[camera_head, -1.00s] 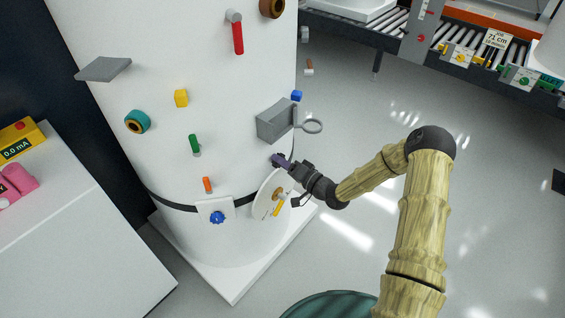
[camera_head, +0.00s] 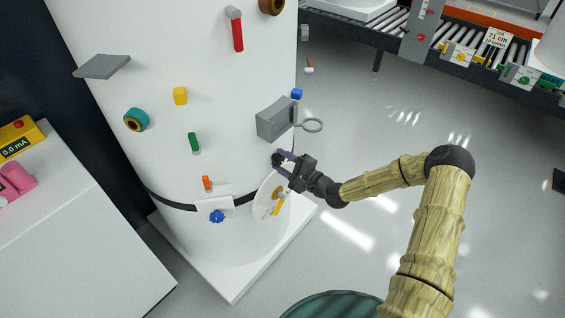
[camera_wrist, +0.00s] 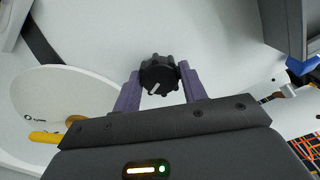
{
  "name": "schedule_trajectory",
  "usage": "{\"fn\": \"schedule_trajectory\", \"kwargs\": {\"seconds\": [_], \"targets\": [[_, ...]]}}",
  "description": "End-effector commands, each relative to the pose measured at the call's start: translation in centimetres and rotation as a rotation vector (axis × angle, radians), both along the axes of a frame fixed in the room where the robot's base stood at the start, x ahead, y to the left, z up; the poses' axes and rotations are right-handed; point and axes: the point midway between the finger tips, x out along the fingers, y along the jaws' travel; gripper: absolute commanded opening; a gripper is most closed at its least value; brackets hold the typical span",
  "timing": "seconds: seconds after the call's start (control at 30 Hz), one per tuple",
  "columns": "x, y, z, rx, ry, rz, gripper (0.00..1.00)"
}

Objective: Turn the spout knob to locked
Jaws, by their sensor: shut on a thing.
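A black fluted knob (camera_wrist: 158,73) with a white mark sits on the white tank wall. In the wrist view the mark slants to the lower left. My gripper (camera_wrist: 160,82) has one purple finger on each side of the knob and is shut on it. In the head view my gripper (camera_head: 285,162) meets the black knob (camera_head: 277,158) low on the right side of the tank (camera_head: 230,80). No lock lettering is readable beside the knob.
A white round plate with a yellow pointer (camera_head: 279,205) is just below my gripper. A blue knob (camera_head: 217,216) is at lower left. Open floor lies to the right.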

Motion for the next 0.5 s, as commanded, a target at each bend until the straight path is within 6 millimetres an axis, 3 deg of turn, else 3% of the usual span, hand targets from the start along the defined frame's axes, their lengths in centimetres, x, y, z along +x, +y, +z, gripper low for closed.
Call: {"fn": "schedule_trajectory", "kwargs": {"seconds": [0.5], "targets": [[-0.26, -0.04, -0.52, 0.178, 0.247, 0.002, 0.19]]}}
